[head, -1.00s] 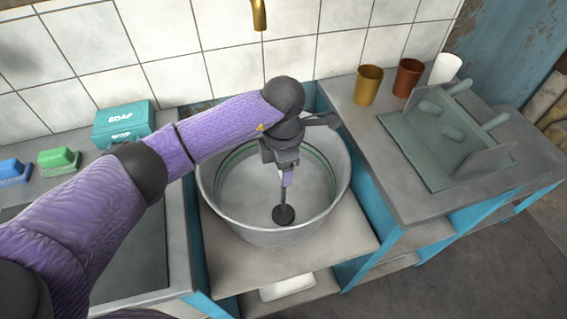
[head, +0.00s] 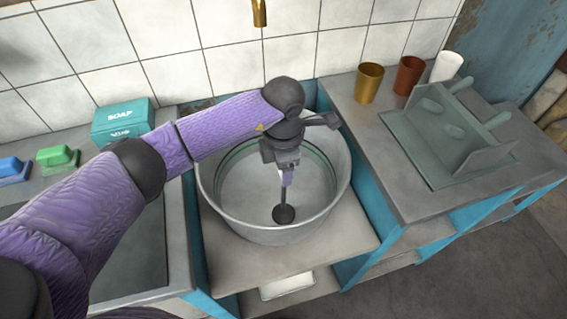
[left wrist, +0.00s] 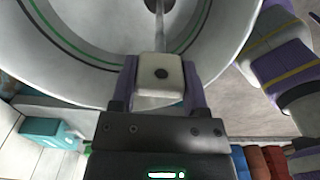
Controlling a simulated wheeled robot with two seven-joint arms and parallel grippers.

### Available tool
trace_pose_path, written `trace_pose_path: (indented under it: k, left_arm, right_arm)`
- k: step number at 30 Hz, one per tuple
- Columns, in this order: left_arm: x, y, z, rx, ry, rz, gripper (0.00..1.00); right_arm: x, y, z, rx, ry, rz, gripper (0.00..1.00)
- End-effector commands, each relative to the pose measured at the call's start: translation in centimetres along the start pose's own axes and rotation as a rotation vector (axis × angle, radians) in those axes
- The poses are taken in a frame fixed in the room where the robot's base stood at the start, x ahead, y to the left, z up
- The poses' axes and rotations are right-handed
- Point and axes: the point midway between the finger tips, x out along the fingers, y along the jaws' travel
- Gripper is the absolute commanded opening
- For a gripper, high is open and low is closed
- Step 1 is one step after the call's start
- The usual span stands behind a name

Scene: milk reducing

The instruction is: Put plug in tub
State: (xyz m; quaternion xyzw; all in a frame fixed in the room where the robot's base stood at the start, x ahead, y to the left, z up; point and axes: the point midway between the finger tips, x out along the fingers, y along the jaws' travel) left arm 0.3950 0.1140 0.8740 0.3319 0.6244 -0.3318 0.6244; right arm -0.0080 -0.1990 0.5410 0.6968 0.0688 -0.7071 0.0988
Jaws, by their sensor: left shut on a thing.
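The plug is a thin rod with a dark round disc (head: 284,214) at its lower end and a pale block (left wrist: 160,82) at its top. My left gripper (head: 287,176) points down over the tub and is shut on the pale block. In the left wrist view the two purple fingers (left wrist: 160,92) sit on either side of the block. The round grey metal tub (head: 222,219) has a green line around its inside wall. The rod hangs about upright, with the disc inside the tub's outline near its front wall. I cannot tell whether the disc touches the tub floor. My right gripper is not in view.
The tub stands on a low shelf (head: 240,270) between two counters. A brass tap (head: 260,12) hangs above and behind. A teal soap box (head: 122,120) and brushes (head: 58,158) are left. Cups (head: 368,84) and a green-grey rack (head: 440,150) are right.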

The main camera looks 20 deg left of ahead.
Motion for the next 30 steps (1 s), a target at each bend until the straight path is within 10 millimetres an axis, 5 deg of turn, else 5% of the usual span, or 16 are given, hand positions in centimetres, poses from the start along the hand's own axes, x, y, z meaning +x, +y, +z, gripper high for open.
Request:
trace_pose_path:
  k: [25, 26, 30]
  left_arm:
    - [0.47, 0.0, -0.01, -0.001, 0.0, 0.0, 0.0]
    - [0.47, 0.0, -0.01, -0.001, 0.0, 0.0, 0.63]
    - [0.48, 0.0, -0.01, -0.001, 0.0, 0.0, 0.92]
  right_arm:
    - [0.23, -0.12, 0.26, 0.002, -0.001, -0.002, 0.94]
    - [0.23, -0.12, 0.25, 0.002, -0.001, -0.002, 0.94]
    - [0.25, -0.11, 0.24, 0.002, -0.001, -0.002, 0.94]
